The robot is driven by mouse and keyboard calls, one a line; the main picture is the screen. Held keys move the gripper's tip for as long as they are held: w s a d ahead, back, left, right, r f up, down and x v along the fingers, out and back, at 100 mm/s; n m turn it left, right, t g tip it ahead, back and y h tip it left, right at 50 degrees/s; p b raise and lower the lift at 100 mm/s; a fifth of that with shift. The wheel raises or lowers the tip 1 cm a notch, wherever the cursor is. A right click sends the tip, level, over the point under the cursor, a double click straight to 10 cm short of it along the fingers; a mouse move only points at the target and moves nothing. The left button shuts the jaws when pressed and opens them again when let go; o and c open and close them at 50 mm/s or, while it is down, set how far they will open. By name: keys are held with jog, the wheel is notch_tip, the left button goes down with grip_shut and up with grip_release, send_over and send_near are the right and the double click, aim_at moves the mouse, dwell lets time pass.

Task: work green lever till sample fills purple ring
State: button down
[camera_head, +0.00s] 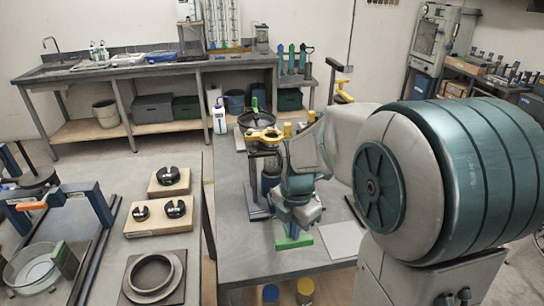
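My gripper (297,215) hangs over the middle table, in front of the ringed stand. Its fingers are too small and overlapped to tell open from shut. A bright green piece (293,241) shows right under it; I cannot tell whether it is a lever handle or touches the fingers. Behind and left, a stand with a yellow ring-shaped part (264,135) has a dark wheel (256,120) with a small green piece (254,103) above it. I cannot make out a purple ring or the sample. My arm hides part of this table.
A light grey plate (343,240) lies right of my gripper. A white-and-purple bottle (219,116) stands at the table's far left. The left table holds wooden blocks with black weights (168,176), a round metal ring (152,276) and a blue-posted frame (97,203). A gap separates the tables.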

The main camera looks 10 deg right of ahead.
jog(key=shift+r, duration=0.1)
notch_tip(320, 180, up, 14)
jog(key=w+p, duration=0.2)
jog(key=p, duration=0.9)
jog(key=shift+r, duration=0.25)
